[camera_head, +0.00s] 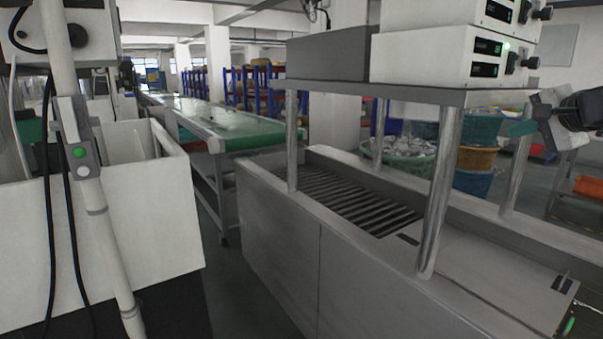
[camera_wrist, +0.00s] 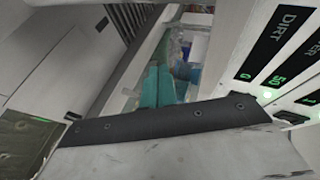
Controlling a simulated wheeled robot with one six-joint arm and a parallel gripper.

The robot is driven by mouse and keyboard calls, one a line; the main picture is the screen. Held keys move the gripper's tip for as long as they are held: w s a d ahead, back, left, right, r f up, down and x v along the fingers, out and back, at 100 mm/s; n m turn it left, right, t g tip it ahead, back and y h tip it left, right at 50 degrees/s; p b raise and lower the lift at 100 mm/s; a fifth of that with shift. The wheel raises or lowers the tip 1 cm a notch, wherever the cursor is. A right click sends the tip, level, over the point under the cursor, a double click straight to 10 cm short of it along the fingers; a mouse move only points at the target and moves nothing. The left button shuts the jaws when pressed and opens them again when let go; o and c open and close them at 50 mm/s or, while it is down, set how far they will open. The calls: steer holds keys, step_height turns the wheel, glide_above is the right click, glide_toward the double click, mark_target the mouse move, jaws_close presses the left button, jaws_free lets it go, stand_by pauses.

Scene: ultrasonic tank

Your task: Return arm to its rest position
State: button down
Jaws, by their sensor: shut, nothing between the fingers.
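My gripper (camera_head: 521,129) is at the right edge of the head view, with teal fingers pointing left. A control panel also shows close at the right of the wrist view (camera_wrist: 285,60).
Metal posts (camera_head: 442,190) hold up the shelf near my gripper. A white open bin (camera_head: 150,225) and a pole with a button box (camera_head: 78,140) stand at the left. A green conveyor (camera_head: 255,135) runs behind. Baskets (camera_head: 478,158) stand beyond the tank.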

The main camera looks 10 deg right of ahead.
steer(key=s+a+f+n+g+y, duration=0.35)
steer(key=a+f, duration=0.35)
steer(key=a, duration=0.5)
steer(key=s+a+f+n+g+h, duration=0.1)
steer(key=s+a+f+n+g, duration=0.3)
steer(key=s+a+f+n, duration=0.2)
steer(key=s+a+f+n+g+h, duration=0.2)
steer(key=s+a+f+n+g, duration=0.2)
steer(key=s+a, duration=0.7)
steer(key=shift+s+f+n, duration=1.25)
steer(key=shift+s+f, duration=0.1)
steer(key=shift+s, duration=0.05)
steer(key=shift+a, duration=0.1)
